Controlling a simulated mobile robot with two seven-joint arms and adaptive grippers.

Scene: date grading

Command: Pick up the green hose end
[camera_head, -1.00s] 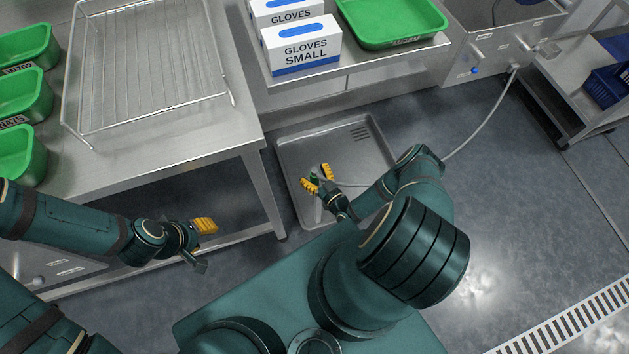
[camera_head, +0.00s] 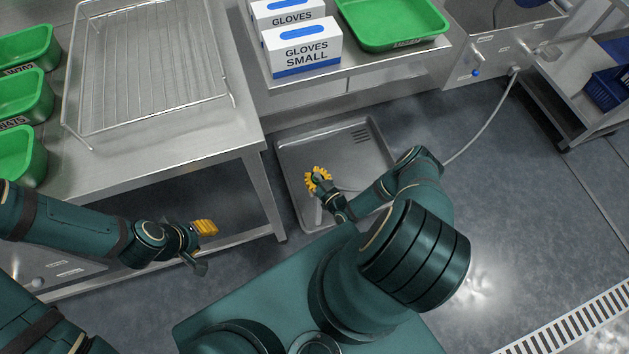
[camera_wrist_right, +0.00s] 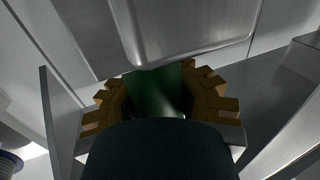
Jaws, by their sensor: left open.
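The green hose end (camera_wrist_right: 158,92) is a dark green cylinder between the yellow fingers of my right gripper (camera_wrist_right: 160,98) in the right wrist view. The fingers press on it from both sides. In the head view my right gripper (camera_head: 318,179) is over the steel floor basin (camera_head: 296,150), and its fingers mostly hide the hose end. I cannot tell whether the hose end touches the basin floor. The pale hose (camera_head: 487,122) runs from the basin to a steel unit at the upper right. My left gripper (camera_head: 203,243) is open and empty, left of the basin near the bench legs.
A steel bench with a wire rack (camera_head: 150,60) and green bins (camera_head: 25,95) stands at the left. Glove boxes (camera_head: 302,48) and a green tray (camera_head: 395,45) sit on the back counter. A floor grate (camera_head: 575,325) lies at the lower right. The floor between is clear.

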